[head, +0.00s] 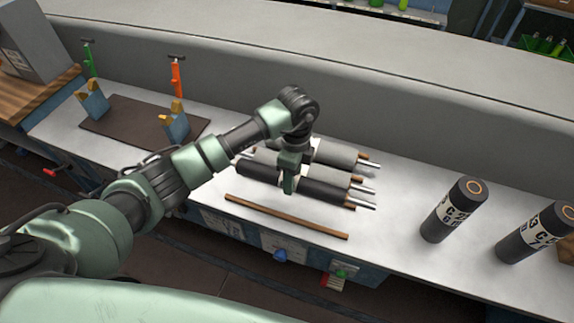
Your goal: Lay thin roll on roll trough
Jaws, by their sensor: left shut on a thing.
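Several rolls lie side by side in the middle of the bench, with metal rod ends showing at their right. The front one is a dark roll (322,191); a grey roll (338,154) lies at the back. My left gripper (289,184) reaches down among them and is shut on a roll, apparently the dark front one; its fingers hide the contact. A brown board (135,129) at the left bears two blue blocks with yellow tops (176,124), which look like the roll trough. It holds no roll. My right gripper is out of view.
A thin brown strip (285,216) lies along the bench front.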

